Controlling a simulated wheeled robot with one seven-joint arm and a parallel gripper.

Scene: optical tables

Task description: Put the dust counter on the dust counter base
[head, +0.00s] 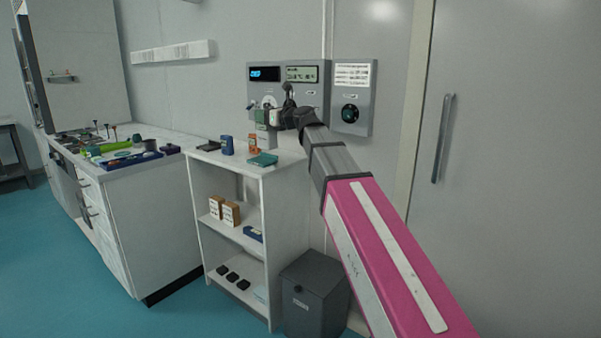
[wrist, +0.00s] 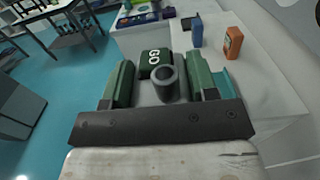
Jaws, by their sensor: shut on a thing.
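My gripper (head: 284,116) is raised over the shelf unit, in front of the wall panel. In the wrist view, its two green fingers (wrist: 160,75) are shut on the dust counter, a small block with a dark green face marked "GO" (wrist: 155,57) and a grey round tube (wrist: 163,84). In the head view the dust counter (head: 275,118) is small and partly hidden by the gripper. A flat teal piece (head: 263,158) lies on the shelf top below; it may be the dust counter base, but I cannot tell. The right finger partly hides it in the wrist view (wrist: 228,86).
The white shelf unit (head: 219,182) also carries a blue container (head: 227,145) and an orange one (head: 251,144) on top, with boxes lower down. A grey bin (head: 313,298) stands beside it. Control boxes (head: 306,74) hang behind. A cluttered bench (head: 130,190) stands left.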

